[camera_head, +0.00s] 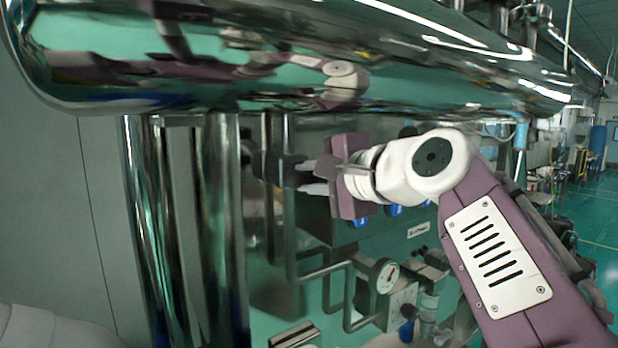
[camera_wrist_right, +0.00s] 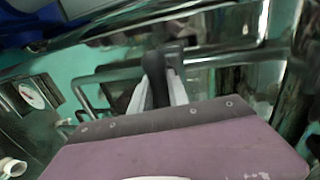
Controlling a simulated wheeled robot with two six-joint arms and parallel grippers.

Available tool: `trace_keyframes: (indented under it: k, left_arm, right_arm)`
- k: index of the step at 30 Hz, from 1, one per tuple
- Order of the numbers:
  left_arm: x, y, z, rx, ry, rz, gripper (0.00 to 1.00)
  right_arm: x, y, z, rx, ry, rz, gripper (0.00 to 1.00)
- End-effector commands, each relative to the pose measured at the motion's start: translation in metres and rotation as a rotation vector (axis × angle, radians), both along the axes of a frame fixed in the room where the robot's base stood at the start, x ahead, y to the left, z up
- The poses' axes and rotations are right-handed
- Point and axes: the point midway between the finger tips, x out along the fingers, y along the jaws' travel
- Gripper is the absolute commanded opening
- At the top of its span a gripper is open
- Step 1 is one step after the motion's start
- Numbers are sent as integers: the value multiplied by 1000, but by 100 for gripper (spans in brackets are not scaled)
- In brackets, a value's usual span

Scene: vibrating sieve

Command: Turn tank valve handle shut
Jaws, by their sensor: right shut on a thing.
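The valve handle (camera_head: 284,170) is a dark, short piece beside the vertical pipes, left of centre in the head view. My right gripper (camera_head: 308,178) reaches it from the right, its pale fingers pointing left and shut on it. In the right wrist view the dark handle (camera_wrist_right: 157,76) stands upright between the two pale fingers (camera_wrist_right: 160,92). The fingers hide part of the handle, and its exact angle is hard to tell. My left gripper is not in view.
A large shiny horizontal tank (camera_head: 300,70) spans the top, just above my right wrist. Thick chrome pipes (camera_head: 222,230) stand left of the handle. A round gauge (camera_head: 384,276) and bent pipework lie below. Open floor (camera_head: 595,240) shows at the far right.

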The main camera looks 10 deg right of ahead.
Motion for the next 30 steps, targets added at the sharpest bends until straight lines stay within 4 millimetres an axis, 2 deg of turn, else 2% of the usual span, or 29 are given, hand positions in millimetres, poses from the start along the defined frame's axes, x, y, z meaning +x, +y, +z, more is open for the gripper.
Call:
trace_keyframes:
  k: [3, 4, 6, 17, 20, 24, 30]
  left_arm:
    - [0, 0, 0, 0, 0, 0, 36]
    - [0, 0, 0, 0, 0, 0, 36]
    - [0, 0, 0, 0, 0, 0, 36]
    - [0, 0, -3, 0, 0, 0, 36]
    - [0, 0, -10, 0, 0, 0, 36]
    - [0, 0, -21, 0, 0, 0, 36]
    - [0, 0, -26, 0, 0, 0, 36]
  right_arm:
    - [0, 0, -2, -5, 5, 0, 0]
    - [0, 0, -2, -5, 5, 0, 24]
    - [0, 0, -2, -4, 4, 0, 42]
    - [-3, -2, -1, -1, 0, -2, 42]
    - [-16, -7, 1, -1, -3, -4, 42]
    - [-43, -17, 6, -3, -5, -7, 42]
    - [-75, -29, 14, -1, 1, -7, 42]
